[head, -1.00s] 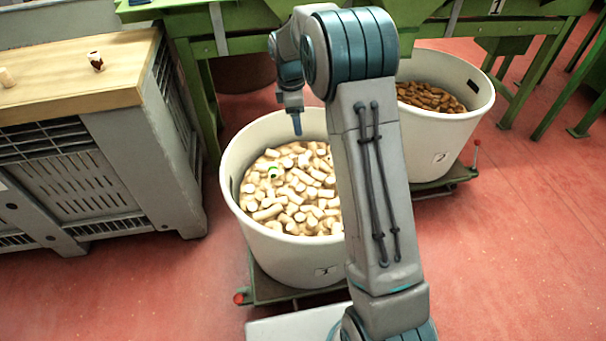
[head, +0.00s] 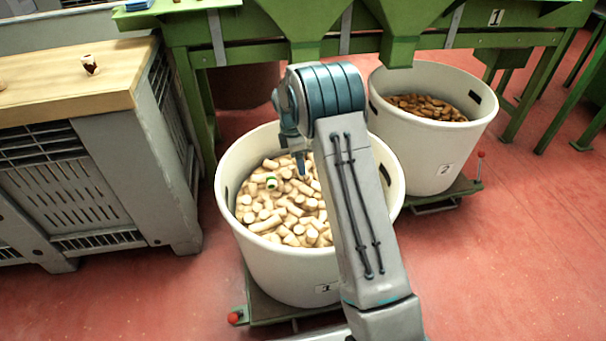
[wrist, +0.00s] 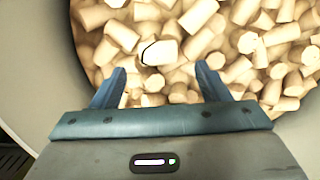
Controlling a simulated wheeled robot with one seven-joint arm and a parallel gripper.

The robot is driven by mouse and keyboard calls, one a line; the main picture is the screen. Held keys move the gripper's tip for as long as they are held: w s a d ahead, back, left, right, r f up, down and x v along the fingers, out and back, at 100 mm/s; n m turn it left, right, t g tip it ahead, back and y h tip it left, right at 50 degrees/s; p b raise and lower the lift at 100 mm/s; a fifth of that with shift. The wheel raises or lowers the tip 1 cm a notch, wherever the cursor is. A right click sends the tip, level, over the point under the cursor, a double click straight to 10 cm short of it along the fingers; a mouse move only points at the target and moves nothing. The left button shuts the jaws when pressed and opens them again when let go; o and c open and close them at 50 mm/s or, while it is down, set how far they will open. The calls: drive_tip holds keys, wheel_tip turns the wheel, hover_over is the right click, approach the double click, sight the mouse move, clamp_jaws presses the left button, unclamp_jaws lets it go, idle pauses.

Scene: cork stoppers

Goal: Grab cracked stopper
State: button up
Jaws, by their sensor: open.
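My gripper (head: 303,167) hangs over the left white tub (head: 285,275), above a heap of pale cork stoppers (head: 287,213). In the wrist view its two blue fingers (wrist: 160,80) are spread apart with nothing held between them. One pale stopper (wrist: 162,52) with a dark curved line at its left end lies ahead of the fingers, apart from them; the line may be a crack. In the head view a stopper with a green and dark mark (head: 271,183) lies left of my gripper. I cannot tell whether these are the same stopper.
The tub's wall surrounds the heap. A second tub (head: 430,155) of brown pieces stands behind right. A wooden-topped bench (head: 70,100) at left holds a stopper with a dark stain (head: 90,65). Green machinery (head: 260,60) stands behind; red floor is open at right.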

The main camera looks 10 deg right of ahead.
drive_tip(key=f+b, duration=0.1)
drive_tip(key=f, duration=0.1)
drive_tip(key=d+f+b, duration=0.1)
drive_tip(key=f, duration=0.1)
drive_tip(key=shift+w+f, duration=0.1)
drive_tip(key=shift+f, duration=0.25)
drive_tip(key=c, duration=1)
drive_tip(key=shift+c, duration=0.2)
drive_tip(key=shift+r, duration=0.15)
